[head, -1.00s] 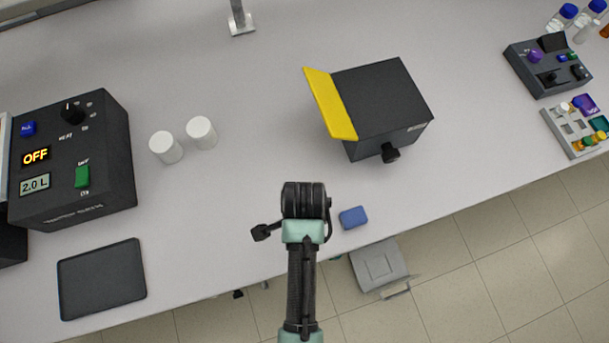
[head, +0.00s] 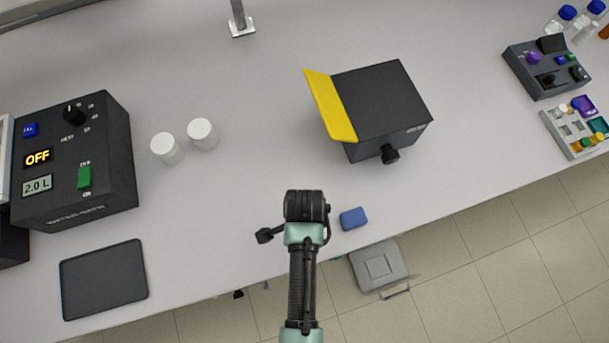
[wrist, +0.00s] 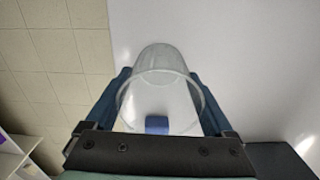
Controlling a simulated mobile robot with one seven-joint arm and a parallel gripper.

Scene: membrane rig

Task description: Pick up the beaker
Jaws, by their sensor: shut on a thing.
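The beaker (wrist: 160,62) is clear and shows in the wrist view between the two blue fingers of my gripper (wrist: 160,105). The fingers are shut on it, one on each side, and its round rim faces the camera. Through the beaker I see the blue block. In the head view my wrist and arm cover the gripper and the beaker, near the front edge of the bench. I cannot tell whether the beaker's base touches the bench.
A blue block (head: 353,219) lies just right of my wrist. A dark box with a yellow flap (head: 385,105) stands beyond it. Two white cylinders (head: 184,142), a water bath (head: 75,165) and a dark pad (head: 104,280) are at left. The bench (head: 250,90) is clear behind my wrist.

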